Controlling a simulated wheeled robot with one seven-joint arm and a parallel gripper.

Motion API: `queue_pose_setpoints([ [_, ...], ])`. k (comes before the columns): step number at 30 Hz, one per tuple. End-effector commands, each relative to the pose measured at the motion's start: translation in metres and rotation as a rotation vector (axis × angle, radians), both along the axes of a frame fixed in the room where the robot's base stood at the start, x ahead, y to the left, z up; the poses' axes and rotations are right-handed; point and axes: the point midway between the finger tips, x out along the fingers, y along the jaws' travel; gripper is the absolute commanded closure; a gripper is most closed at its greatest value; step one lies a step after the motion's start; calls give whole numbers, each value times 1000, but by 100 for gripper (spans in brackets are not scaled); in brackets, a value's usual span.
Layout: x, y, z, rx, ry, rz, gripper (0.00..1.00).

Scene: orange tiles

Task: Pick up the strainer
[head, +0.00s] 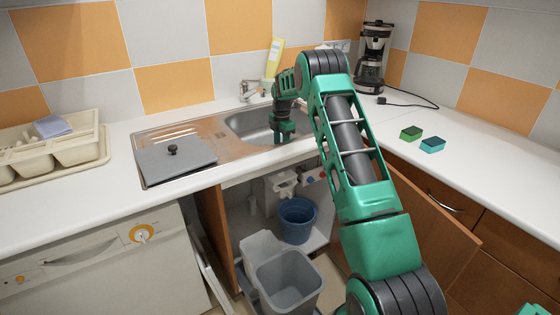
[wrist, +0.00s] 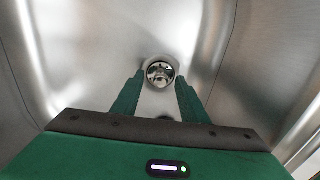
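The strainer (wrist: 160,74) is a small, round, shiny metal piece at the bottom of the steel sink basin (head: 240,121). In the wrist view it shows between and just beyond the tips of two green fingers. My gripper (wrist: 160,78) is open and empty, pointing down into the basin. In the head view my gripper (head: 284,134) is low in the sink. The strainer is hidden there by the gripper and basin. I cannot tell how far the fingertips are above it.
The basin walls stand close around my gripper. A faucet (head: 249,90) and a yellow bottle (head: 274,60) are behind the sink. A grey board (head: 176,160) lies on the drainboard. Sponges (head: 411,133) and a coffee maker (head: 372,55) are on the right counter. The cabinet below is open.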

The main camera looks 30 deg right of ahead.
Motion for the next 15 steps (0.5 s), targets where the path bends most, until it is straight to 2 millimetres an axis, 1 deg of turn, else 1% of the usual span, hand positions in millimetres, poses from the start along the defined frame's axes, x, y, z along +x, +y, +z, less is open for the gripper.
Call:
queue_pose_setpoints([
  [4, 0, 0, 0, 0, 0, 0, 60],
  [5, 0, 0, 0, 0, 0, 0, 65],
  [6, 0, 0, 0, 0, 0, 0, 75],
  [8, 0, 0, 0, 0, 0, 0, 89],
  [9, 0, 0, 0, 0, 0, 0, 99],
  [10, 0, 0, 0, 0, 0, 0, 100],
  [15, 0, 0, 1, 0, 0, 1, 100],
])
